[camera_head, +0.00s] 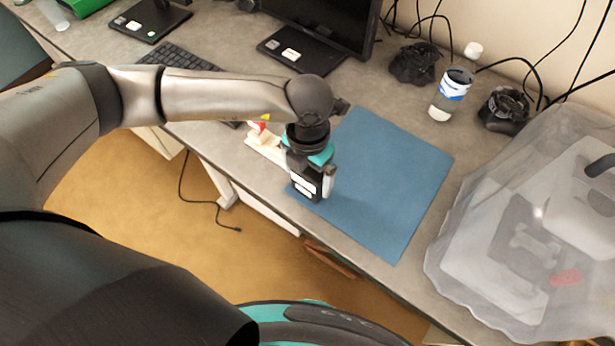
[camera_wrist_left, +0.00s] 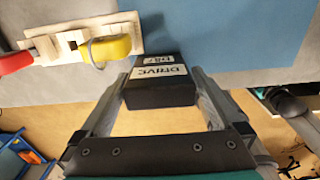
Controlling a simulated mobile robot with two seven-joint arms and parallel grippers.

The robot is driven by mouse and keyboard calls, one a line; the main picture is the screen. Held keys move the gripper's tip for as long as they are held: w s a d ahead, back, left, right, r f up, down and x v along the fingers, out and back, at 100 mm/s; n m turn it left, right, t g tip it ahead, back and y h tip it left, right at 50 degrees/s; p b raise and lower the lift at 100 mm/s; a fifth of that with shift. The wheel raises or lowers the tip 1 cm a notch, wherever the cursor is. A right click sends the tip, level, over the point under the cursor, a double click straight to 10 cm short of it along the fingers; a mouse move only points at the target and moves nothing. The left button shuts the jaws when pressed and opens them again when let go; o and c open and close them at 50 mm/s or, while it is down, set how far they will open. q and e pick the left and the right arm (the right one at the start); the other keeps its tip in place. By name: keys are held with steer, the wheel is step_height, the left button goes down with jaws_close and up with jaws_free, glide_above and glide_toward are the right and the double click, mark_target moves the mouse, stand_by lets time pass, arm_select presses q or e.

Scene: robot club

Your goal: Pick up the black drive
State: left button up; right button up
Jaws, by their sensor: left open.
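The black drive (camera_head: 305,187) stands near the front edge of the desk, by the left corner of the blue mat (camera_head: 385,190). In the left wrist view the drive (camera_wrist_left: 160,94) shows white labels reading DRIVE. My left gripper (camera_head: 311,178) is above it, pointing down. In the left wrist view its open fingers (camera_wrist_left: 163,84) lie on either side of the drive; whether they touch it I cannot tell. My right gripper is not in view.
A pale wooden rack (camera_wrist_left: 125,28) with a yellow-handled tool (camera_wrist_left: 105,48) and a red one (camera_wrist_left: 14,62) stands close beside the drive. A bottle (camera_head: 452,94) and a bagged machine (camera_head: 540,225) are at right. The mat's middle is clear.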

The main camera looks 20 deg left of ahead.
mark_target(307, 183)
arm_select(q)
steer(key=shift+f, duration=1.5)
steer(key=shift+c, duration=0.2)
steer(key=c, duration=1.2)
steer(key=shift+c, duration=0.4)
steer(key=shift+r, duration=0.15)
